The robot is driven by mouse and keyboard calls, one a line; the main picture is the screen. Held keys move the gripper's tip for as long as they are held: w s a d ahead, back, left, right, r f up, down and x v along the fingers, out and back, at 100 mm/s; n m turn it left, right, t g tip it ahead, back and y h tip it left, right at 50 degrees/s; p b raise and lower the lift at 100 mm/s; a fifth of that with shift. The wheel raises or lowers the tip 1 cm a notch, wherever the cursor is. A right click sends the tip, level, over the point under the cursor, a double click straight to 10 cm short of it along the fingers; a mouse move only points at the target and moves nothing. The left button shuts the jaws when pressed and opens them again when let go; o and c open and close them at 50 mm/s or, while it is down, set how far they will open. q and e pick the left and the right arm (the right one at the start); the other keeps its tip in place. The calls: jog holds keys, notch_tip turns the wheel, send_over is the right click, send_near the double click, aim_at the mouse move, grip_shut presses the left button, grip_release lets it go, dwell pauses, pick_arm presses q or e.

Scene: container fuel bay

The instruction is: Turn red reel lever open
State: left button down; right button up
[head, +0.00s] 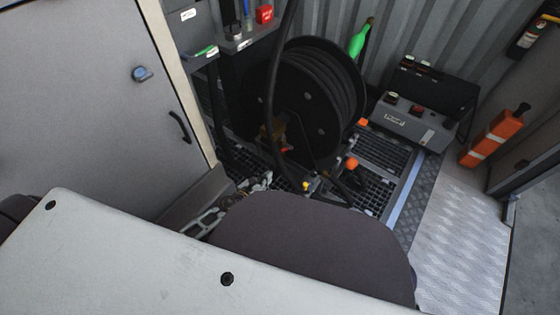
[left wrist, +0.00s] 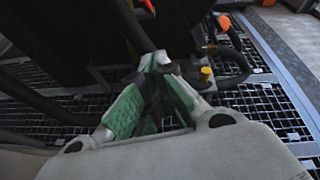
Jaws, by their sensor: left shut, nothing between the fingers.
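The black hose reel (head: 312,100) stands upright on the grating in the head view. Orange-brown fittings (head: 278,132) show at its lower left, partly behind a hose. An orange-red knob (head: 351,163) is at its lower right, and a yellow knob (head: 305,186) is at its foot. The left wrist view shows an orange part (left wrist: 224,22) and the yellow knob (left wrist: 206,71) right of the fingers. I cannot make out which part is the red lever. My left gripper (head: 262,182) is shut and empty, low in front of the reel; its green-padded fingers (left wrist: 155,62) show in the left wrist view. My right gripper is out of view.
A grey control box (head: 415,122) and an orange-white post (head: 494,138) stand to the right. A green nozzle (head: 360,38) is behind the reel. A cabinet door (head: 90,90) is at the left. Hoses loop close around the gripper. The metal floor at right (head: 462,220) is clear.

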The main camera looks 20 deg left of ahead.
aim_at(286, 149)
pick_arm(q)
jog(key=w+d, duration=0.2)
jog(key=w, duration=0.8)
jog(key=shift+w+d, duration=0.15)
jog(key=shift+d, duration=0.05)
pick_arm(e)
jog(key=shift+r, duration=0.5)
pick_arm(q)
jog(key=shift+p, duration=0.45)
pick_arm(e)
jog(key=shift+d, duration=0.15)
